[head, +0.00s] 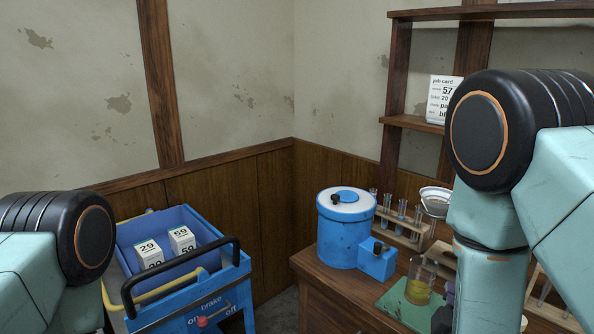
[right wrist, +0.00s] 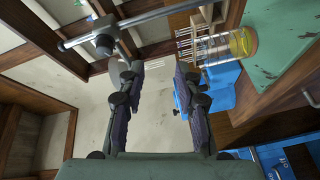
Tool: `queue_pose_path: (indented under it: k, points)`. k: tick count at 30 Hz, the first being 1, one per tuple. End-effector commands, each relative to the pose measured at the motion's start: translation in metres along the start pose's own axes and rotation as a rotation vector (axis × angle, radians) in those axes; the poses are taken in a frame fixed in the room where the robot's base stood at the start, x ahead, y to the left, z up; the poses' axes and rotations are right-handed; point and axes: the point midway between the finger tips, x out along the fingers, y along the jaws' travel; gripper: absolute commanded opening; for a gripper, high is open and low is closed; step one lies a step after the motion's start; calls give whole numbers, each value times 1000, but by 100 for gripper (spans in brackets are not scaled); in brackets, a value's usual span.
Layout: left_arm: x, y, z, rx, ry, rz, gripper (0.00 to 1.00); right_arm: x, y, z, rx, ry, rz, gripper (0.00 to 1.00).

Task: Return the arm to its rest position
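My right arm crosses the right side of the head view, and its gripper is mostly hidden there behind the arm. In the right wrist view, my right gripper (right wrist: 160,75) is open, its two purple-padded fingers apart with nothing between them. A glass beaker with yellow liquid (right wrist: 232,46) stands beside the right-hand finger in that view. The beaker also shows in the head view (head: 419,287), on a green mat (head: 397,308). My left arm shows at the lower left of the head view. Its gripper is outside the picture.
A blue pot with a white lid (head: 342,232) stands on the wooden bench (head: 318,278). A test tube rack (head: 400,236) and a white dish (head: 435,196) are behind. A blue cart (head: 232,283) holds numbered boxes (head: 181,240). A metal rod with a clamp (right wrist: 104,43) shows beyond the fingers.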

Motion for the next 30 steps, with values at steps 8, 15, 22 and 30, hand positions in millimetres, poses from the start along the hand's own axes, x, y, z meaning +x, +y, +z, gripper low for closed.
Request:
queue_pose_path:
  k: [8,15,22,30]
  points:
    - [16,0,0,0,0,0,40,-54,-143,37,528,-233,-546,34]
    - [41,0,0,0,0,0,40,-160,-251,88,755,-647,-917,34]
    - [71,0,0,0,0,0,40,-266,-313,139,735,-984,-1144,34]
    - [86,-1,0,0,0,0,40,-300,-335,163,702,-1058,-1186,34]
